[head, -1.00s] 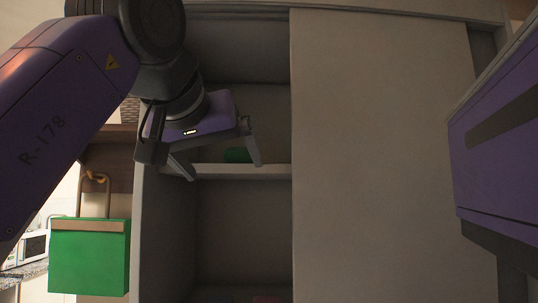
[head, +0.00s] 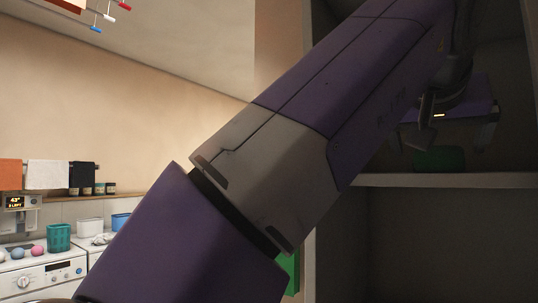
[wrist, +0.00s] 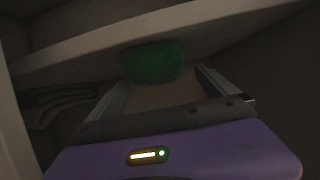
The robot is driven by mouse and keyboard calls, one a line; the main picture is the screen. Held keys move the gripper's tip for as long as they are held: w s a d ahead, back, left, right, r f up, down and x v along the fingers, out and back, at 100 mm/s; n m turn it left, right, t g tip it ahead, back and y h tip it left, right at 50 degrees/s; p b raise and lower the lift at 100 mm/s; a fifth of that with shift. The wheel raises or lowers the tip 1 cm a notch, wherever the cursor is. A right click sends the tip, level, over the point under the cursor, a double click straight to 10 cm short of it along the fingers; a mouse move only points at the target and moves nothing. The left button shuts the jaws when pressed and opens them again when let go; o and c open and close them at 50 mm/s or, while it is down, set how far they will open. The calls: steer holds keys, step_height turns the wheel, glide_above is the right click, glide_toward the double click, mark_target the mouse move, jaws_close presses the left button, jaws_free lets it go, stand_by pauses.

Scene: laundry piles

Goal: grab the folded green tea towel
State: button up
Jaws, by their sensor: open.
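The folded green tea towel (head: 440,158) sits on a cabinet shelf as a dark green rounded bundle. In the wrist view the towel (wrist: 153,62) lies just ahead of my fingertips, roughly between their lines. My gripper (head: 455,137) is inside the shaded cabinet, a little above the shelf board. It also shows in the wrist view (wrist: 158,82), with its two fingers spread and nothing between them. I cannot tell whether a finger touches the towel.
The shelf board (head: 430,181) runs under the towel, with a cabinet side wall (head: 323,215) to its left. A dark stack (wrist: 65,96) lies at the left in the wrist view. Far left are a washing machine (head: 38,277) and a teal basket (head: 59,237).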

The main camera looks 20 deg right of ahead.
steer(key=shift+p+x, duration=0.4)
steer(key=shift+x, duration=1.2)
steer(key=shift+a+r, duration=0.1)
steer(key=c, duration=1.5)
steer(key=shift+o, duration=0.2)
